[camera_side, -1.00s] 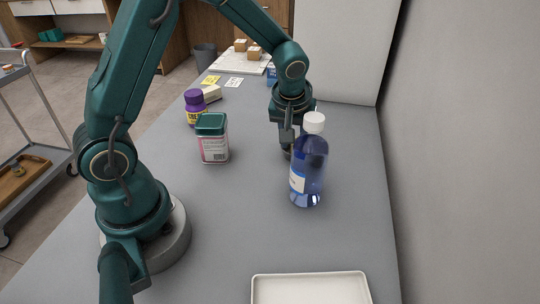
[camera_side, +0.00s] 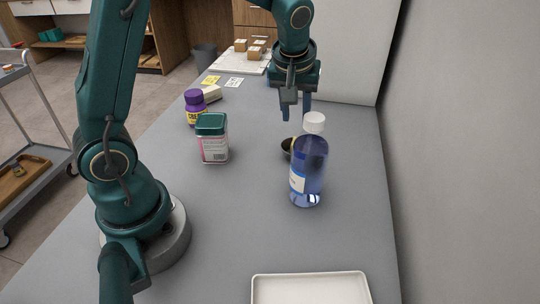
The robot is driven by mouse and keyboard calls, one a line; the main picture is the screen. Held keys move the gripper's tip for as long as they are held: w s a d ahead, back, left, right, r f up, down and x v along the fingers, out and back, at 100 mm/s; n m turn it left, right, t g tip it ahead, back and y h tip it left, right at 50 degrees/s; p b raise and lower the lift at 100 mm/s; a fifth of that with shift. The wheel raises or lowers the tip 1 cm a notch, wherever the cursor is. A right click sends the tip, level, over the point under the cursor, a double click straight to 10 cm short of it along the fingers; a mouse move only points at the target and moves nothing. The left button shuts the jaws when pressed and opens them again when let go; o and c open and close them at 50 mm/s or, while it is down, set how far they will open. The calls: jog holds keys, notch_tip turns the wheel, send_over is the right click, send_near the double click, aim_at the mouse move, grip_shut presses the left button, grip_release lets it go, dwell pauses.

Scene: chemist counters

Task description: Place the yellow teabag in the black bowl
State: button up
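The black bowl (camera_side: 286,151) stands on the grey counter, partly hidden behind a blue bottle. A small yellow patch (camera_side: 293,142) shows at the bowl's rim; it looks like the yellow teabag, but the bottle hides most of it. I cannot tell exactly how it lies. My gripper (camera_side: 297,117) is above and slightly behind the bowl, pointing down. Its two fingers are apart, with a gap between them and nothing visible in it.
The blue bottle (camera_side: 309,174) with a white cap stands close in front of the bowl. A green-lidded tin (camera_side: 212,139) and a purple jar (camera_side: 195,107) stand to the left. A white tray (camera_side: 310,275) lies at the front. A wall borders the right.

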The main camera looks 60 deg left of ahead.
jog(key=s+d+r+m+t, duration=0.2)
jog(key=s+d+r+t, duration=0.1)
jog(key=s+r, duration=0.5)
jog(key=s+d+f+m+h, duration=0.2)
jog(key=s+m, duration=0.4)
jog(key=s, duration=0.3)
jog(key=shift+s+d+f+m+h, duration=0.2)
jog(key=shift+d+f+m+h, duration=0.25)
jog(key=shift+d, duration=0.45)
